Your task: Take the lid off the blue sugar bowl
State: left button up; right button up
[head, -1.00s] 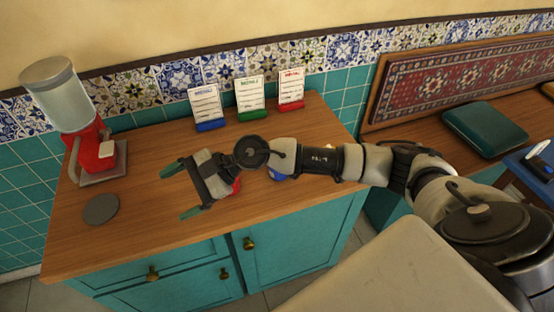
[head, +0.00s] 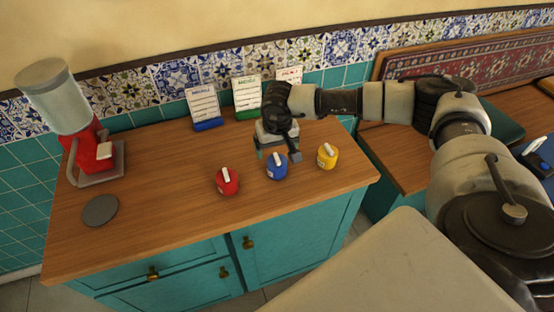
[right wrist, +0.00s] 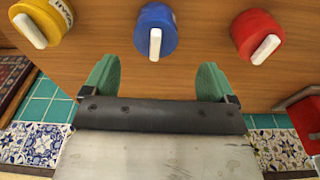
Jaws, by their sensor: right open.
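The blue sugar bowl (head: 277,167) stands on the wooden counter between a red bowl and a yellow bowl, its lid with a white bar handle on top. In the right wrist view the blue bowl (right wrist: 155,28) is at the top centre, beyond and roughly midway between the fingertips. My right gripper (head: 279,154) is just behind the blue bowl and above the counter, fingers pointing down. In the right wrist view the gripper (right wrist: 157,80) is open and empty, apart from the bowl. My left gripper is out of view.
The red bowl (head: 227,181) and yellow bowl (head: 327,156) stand close on either side. Cards in blue (head: 205,108) and green (head: 246,99) holders stand behind, with a third partly hidden. A red dispenser (head: 98,146) and a grey disc (head: 100,209) are at the left. The counter's front left is clear.

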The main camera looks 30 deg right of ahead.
aim_at(277, 157)
jog(key=f, duration=0.1)
jog(key=f+p, duration=0.1)
jog(key=f, duration=0.1)
jog(key=d+f, duration=0.1)
jog(key=f, duration=0.1)
jog(key=shift+w, duration=0.4)
jog(key=shift+c, duration=0.2)
jog(key=c, duration=0.9)
